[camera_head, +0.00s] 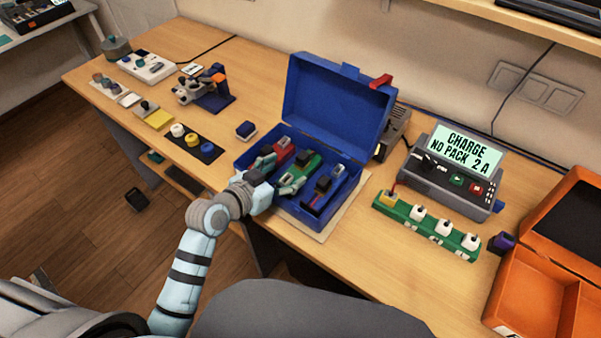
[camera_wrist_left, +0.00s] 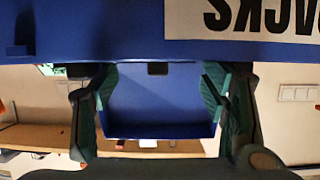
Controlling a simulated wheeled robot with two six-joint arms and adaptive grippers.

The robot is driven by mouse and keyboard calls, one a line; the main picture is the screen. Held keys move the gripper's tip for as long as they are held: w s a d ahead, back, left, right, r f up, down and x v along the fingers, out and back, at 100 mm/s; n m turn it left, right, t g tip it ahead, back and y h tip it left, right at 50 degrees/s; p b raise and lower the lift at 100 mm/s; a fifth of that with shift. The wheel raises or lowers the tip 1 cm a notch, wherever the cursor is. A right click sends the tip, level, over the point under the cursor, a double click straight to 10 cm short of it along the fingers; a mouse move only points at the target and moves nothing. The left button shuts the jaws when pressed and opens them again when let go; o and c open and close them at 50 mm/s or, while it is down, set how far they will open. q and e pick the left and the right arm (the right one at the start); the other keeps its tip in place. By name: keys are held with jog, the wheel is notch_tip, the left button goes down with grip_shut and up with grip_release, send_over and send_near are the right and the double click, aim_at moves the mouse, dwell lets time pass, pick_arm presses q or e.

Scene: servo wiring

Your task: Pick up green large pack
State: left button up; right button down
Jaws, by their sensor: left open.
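The green large pack (camera_head: 308,166), with a black block on top, lies in the open blue box (camera_head: 345,97) between a red pack (camera_head: 283,149) and a blue pack (camera_head: 321,187). My left gripper (camera_head: 278,172) is open, reaching over the box's front wall with its fingers at the near end of the green pack. I cannot tell whether the pack lies between them. In the left wrist view my gripper (camera_wrist_left: 158,85) shows two teal fingers spread apart, with the blue lid behind them. The green pack cannot be made out there. My right gripper is not in view.
The charger (camera_head: 452,170) reads "CHARGE NO PACK 2 A". A green strip with white blocks (camera_head: 427,225) lies before it. An orange case (camera_head: 550,250) is at the right. Small parts and a blue-based fixture (camera_head: 205,90) stand at left. The raised lid closes off the back.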

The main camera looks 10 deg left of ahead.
aim_at(298, 166)
pick_arm(q)
jog(key=x, duration=0.5)
jog(key=shift+d+f, duration=0.15)
jog(key=shift+f, duration=0.1)
jog(key=shift+s+r, duration=0.1)
grip_shut()
